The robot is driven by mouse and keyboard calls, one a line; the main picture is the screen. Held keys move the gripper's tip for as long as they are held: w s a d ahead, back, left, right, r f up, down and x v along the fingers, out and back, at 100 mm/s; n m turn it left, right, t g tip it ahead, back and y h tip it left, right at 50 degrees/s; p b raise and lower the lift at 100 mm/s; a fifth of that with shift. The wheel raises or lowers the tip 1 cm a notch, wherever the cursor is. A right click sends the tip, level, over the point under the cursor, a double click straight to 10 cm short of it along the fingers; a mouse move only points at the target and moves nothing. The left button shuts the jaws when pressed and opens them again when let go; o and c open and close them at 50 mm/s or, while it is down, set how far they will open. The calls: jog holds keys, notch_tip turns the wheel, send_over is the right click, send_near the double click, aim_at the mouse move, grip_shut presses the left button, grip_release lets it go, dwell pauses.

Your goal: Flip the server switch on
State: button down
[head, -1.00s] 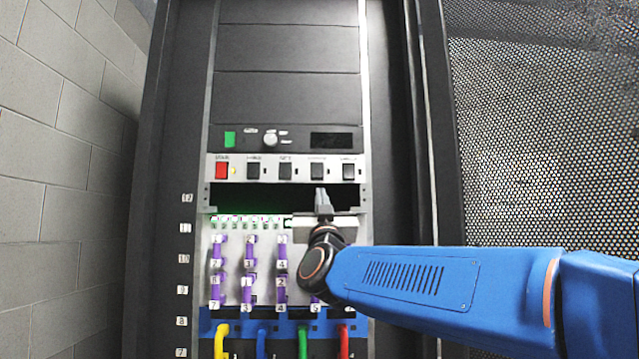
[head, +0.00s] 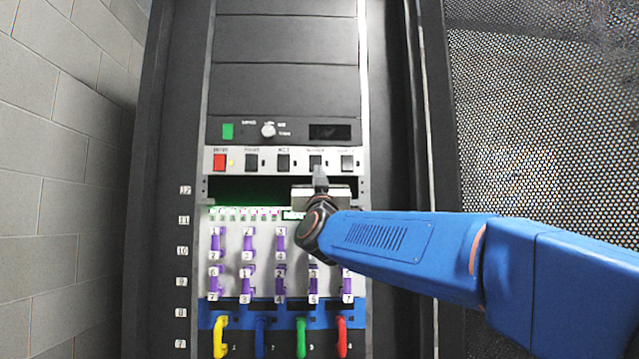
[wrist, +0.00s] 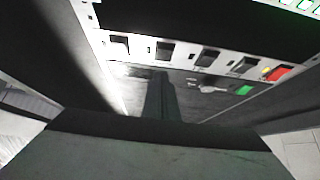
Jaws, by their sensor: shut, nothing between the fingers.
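A white switch strip (head: 233,151) runs across the rack. It holds a red switch (head: 219,162) at the left, then black switches: the second (head: 251,162), the third (head: 283,162), the fourth (head: 315,161) and the rightmost (head: 347,162). Their small labels are too blurred to read surely, so I cannot tell which is the server switch. My gripper (head: 319,173) is shut and empty, its tips at the lower edge of the fourth switch; I cannot tell if they touch. In the wrist view the fingers (wrist: 160,98) point toward the strip, where the order is reversed.
Below are a dark open slot (head: 245,190), purple levers (head: 248,240) and coloured cables (head: 220,338). A perforated panel (head: 540,120) stands at right.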

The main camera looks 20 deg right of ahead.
aim_at(315, 163)
jog(key=w+d+r, duration=0.1)
jog(key=w, duration=0.5)
jog(key=shift+d, duration=0.3)
